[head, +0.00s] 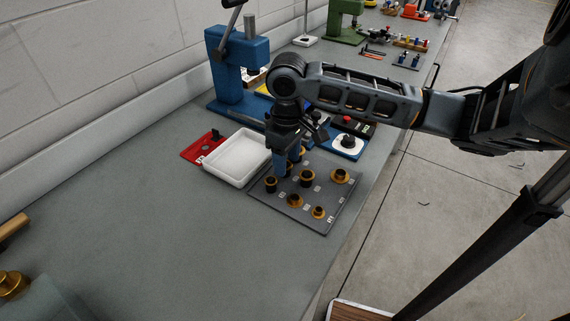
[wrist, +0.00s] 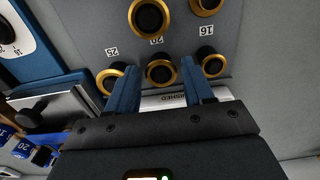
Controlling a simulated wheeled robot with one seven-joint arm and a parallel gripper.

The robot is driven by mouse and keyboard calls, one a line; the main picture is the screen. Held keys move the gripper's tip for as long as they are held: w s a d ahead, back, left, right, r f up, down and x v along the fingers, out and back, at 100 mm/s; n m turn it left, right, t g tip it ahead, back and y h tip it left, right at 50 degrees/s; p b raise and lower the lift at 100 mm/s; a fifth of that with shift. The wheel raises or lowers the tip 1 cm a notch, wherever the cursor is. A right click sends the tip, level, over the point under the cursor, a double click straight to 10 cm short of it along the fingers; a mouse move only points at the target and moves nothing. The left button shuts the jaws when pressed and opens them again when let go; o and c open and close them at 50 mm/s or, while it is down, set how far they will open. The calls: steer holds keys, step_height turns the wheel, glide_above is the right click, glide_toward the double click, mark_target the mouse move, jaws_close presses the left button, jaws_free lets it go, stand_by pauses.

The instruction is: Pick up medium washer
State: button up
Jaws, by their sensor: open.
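A dark grey plate (head: 262,205) holds several gold-flanged rings with dark centres, in columns marked 25, 20 and 16. In the wrist view, the middle ring of the near row (wrist: 160,72), by the "20" label, appears to be the medium washer. It shows between the blue fingertips of my gripper (wrist: 160,66). Another ring (wrist: 150,17) stands beyond the same label. My gripper (head: 291,161) is open and points down over the plate's tray-side edge in the head view, where it hides part of the near row. I cannot tell whether the fingers touch any ring.
A white tray (head: 235,156) lies left of the plate; a strip marked "FINISHED" (wrist: 178,99) shows behind my fingers. A red holder (head: 197,150), a blue press (head: 240,75) and a blue base with a white disc (head: 347,143) stand nearby.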

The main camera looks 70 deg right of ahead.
steer(key=c, duration=0.8)
steer(key=shift+r, duration=0.1)
